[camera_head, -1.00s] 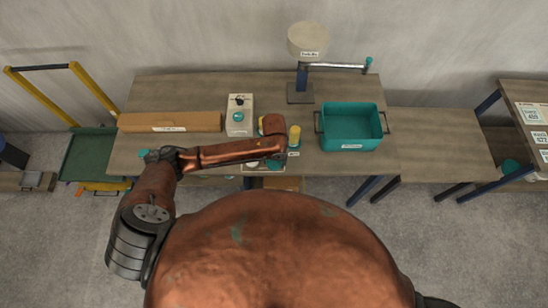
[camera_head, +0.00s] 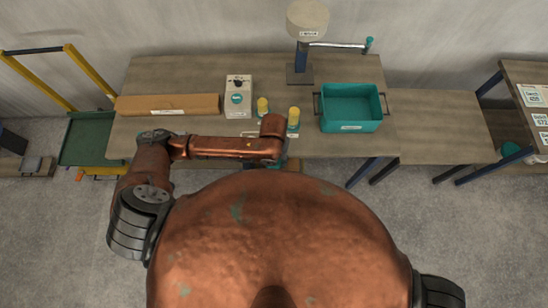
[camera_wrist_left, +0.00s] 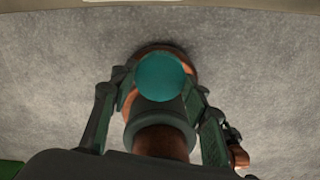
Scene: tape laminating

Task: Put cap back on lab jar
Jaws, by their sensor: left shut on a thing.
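My left gripper (camera_wrist_left: 159,88) has its fingers on either side of a round teal cap (camera_wrist_left: 160,77) and is shut on it, with grey floor below. In the head view the forearm and wrist hide most of that gripper, at the table's front edge. Two small pale cylinders with yellow upper parts, one on the left (camera_head: 262,106) and one on the right (camera_head: 294,117), stand on the table beyond my wrist. I cannot tell which of them is the lab jar. My right gripper is not in view.
A teal bin (camera_head: 351,127) stands right of the cylinders. A white box (camera_head: 238,97) and a long cardboard box (camera_head: 168,105) lie to the left. A lamp-like stand (camera_head: 301,72) is at the back.

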